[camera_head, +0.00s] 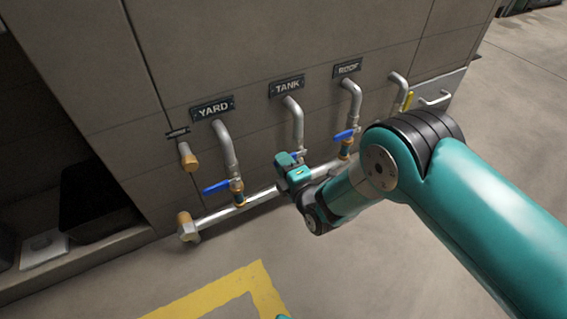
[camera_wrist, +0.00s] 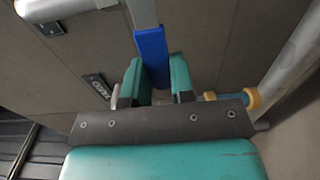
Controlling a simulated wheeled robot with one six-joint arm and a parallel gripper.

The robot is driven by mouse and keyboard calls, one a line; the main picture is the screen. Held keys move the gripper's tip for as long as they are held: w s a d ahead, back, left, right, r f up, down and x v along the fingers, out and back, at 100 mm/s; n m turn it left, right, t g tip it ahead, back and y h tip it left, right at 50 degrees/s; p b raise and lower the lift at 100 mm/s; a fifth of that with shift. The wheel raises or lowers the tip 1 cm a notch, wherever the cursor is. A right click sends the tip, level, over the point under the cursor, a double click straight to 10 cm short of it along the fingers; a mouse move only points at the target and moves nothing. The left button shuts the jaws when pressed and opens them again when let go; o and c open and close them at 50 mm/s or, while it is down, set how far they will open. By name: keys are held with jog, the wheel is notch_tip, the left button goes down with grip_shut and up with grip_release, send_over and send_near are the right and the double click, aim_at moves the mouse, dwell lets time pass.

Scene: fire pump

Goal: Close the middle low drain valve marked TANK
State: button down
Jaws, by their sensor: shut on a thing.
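The TANK sign (camera_head: 287,86) is on the wall, above the middle grey drain pipe (camera_head: 295,115). My gripper (camera_head: 291,160) is at the lower end of this pipe and hides most of its valve. Only a small bit of blue handle shows beside the gripper in the head view. In the wrist view, the two teal fingers of my gripper (camera_wrist: 154,82) are on either side of the blue valve handle (camera_wrist: 151,45). The gripper is shut on this handle. The valve body is mostly hidden.
The YARD valve's blue handle (camera_head: 217,187) points left. The ROOF valve's blue handle (camera_head: 344,135) is close on the right. A horizontal silver pipe (camera_head: 255,198) runs below the valves. Floor in front is open.

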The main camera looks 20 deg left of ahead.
jog(key=shift+w+r, duration=0.15)
jog(key=shift+w, duration=0.25)
jog(key=c, duration=1)
grip_release()
jog(key=shift+o, duration=0.2)
jog(key=shift+s, duration=0.15)
jog(key=shift+s, duration=0.1)
jog(key=p+v, duration=0.8)
jog(key=v, duration=0.9)
jog(key=shift+d, duration=0.15)
